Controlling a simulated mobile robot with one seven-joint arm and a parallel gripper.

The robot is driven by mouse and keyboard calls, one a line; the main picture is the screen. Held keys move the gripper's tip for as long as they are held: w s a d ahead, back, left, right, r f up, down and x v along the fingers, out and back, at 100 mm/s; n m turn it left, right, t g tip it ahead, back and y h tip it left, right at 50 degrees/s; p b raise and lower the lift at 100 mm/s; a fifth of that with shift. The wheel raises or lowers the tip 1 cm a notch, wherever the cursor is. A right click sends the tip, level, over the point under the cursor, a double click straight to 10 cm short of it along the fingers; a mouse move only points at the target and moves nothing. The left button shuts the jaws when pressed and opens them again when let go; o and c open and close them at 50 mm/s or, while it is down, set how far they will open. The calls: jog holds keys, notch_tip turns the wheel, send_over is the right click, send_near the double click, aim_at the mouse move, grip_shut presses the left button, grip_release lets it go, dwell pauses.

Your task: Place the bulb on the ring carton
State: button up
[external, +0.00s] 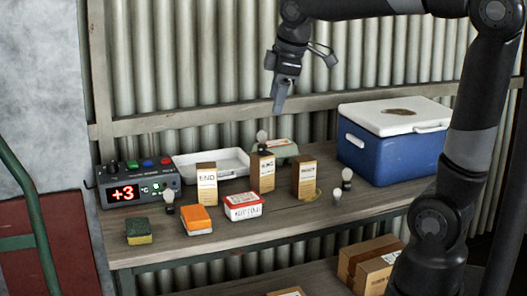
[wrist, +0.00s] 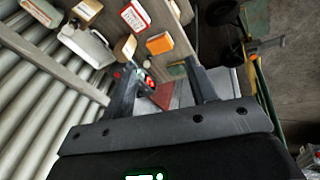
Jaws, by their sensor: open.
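Three brown cartons with white labels stand on the bench. The middle carton (external: 263,170) has a label that looks like "RING", though it is small and blurred. A bulb (external: 262,137) shows upright at its top and appears to stand on it. Other bulbs stand on the bench: one at the left (external: 169,197), and two at the right, one (external: 347,175) behind the other (external: 337,196). My gripper (external: 281,92) is high above the bench, clear of the middle carton and its bulb. In the wrist view my gripper (wrist: 161,88) is open, with nothing between its fingers.
The left carton (external: 207,187) and right carton (external: 306,180) flank the middle one. A display box (external: 140,188), white tray (external: 230,168), sponge (external: 139,232), orange box (external: 196,219), red-and-white box (external: 243,207) and blue cooler (external: 385,150) crowd the bench. Its right front is clear.

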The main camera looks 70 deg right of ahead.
jog(key=s+a+f+m+t, duration=0.1)
jog(key=s+a+f+m, duration=0.1)
jog(key=s, duration=0.5)
jog(key=s+a+f+m+t+y, duration=0.1)
jog(key=s+a+f+m, duration=0.2)
jog(key=s+a, duration=0.3)
jog(key=shift+s+f+m, duration=0.3)
jog(key=shift+s+f, duration=0.1)
jog(key=shift+s, duration=0.6)
